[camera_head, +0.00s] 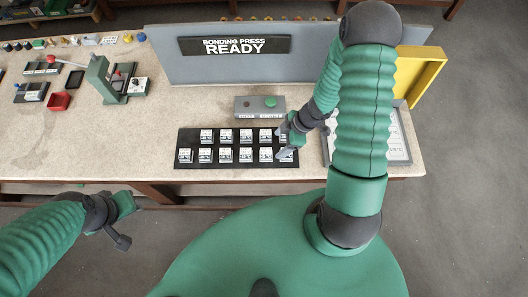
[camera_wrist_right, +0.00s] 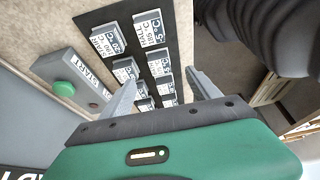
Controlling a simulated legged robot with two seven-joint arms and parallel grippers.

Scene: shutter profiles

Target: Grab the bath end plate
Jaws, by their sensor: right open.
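Small white-labelled blocks, end plates by the task's wording, stand in two rows on a black tray (camera_head: 187,138). In the head view the labels are too small to read, so I cannot tell which is the bath one. In the right wrist view one block (camera_wrist_right: 151,30) reads "HALL 185°C"; the label of another (camera_wrist_right: 104,42) is only partly legible. My right gripper (camera_head: 286,143) is over the tray's right end. In the right wrist view the open fingers (camera_wrist_right: 160,90) straddle the near blocks, with no grip visible. My left gripper (camera_head: 123,205) hangs before the table's front edge, away from the tray.
A grey box with a green button (camera_head: 270,102) stands just behind the tray. A grey panel with a "BONDING PRESS READY" sign (camera_head: 235,45) rises behind. A green press (camera_head: 100,78) stands left; bare table lies between.

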